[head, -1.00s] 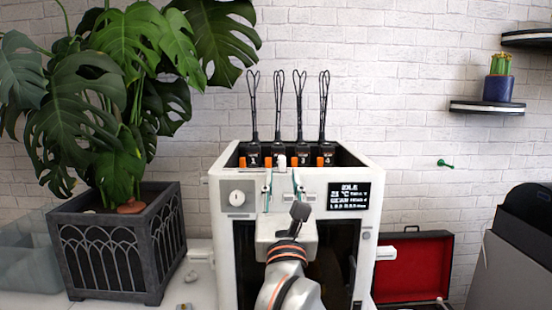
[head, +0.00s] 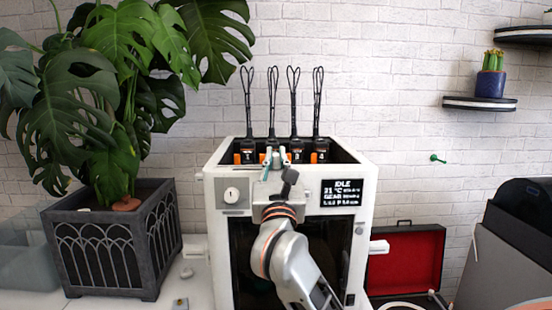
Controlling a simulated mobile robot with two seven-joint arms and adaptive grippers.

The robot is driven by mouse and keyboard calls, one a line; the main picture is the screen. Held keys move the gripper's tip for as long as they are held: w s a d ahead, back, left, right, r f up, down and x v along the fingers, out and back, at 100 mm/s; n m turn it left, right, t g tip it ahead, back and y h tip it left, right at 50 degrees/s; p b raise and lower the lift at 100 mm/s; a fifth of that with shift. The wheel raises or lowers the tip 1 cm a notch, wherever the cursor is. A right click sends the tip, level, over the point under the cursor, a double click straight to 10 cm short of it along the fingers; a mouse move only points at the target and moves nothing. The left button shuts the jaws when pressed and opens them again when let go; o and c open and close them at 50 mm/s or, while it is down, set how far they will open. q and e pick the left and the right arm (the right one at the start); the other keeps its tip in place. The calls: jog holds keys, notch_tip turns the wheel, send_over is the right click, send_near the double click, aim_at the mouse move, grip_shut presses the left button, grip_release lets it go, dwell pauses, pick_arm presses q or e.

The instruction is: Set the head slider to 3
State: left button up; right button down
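The white printer-like machine (head: 212,240) stands in the centre with numbered black tool heads along its open top. Labels 1 (head: 248,157), 3 (head: 297,156) and 4 (head: 321,157) are readable; the head between 1 and 3 is largely hidden. A small pale knob, seemingly the head slider, is at that hidden head's position, between my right fingertips. My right gripper (head: 276,160) reaches the machine's top front edge, its two fingers on either side of the knob. Whether they touch it is unclear. My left gripper is out of view.
A dial (head: 232,195) is on the machine's front left and a display (head: 342,193) reading IDLE on its right. A plant in a dark planter (head: 118,250) stands left. An open red-lined case (head: 405,262) lies right. Wall shelves (head: 480,103) are at upper right.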

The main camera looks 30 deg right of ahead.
jog(key=shift+w+a, duration=0.45)
jog(key=shift+a, duration=0.25)
jog(key=shift+w+a, duration=0.45)
jog(key=shift+a, duration=0.25)
jog(key=shift+s+d, duration=0.1)
jog(key=shift+d, duration=0.05)
jog(key=c, duration=2)
grip_release()
jog(key=shift+c, duration=0.2)
jog(key=v, duration=1.2)
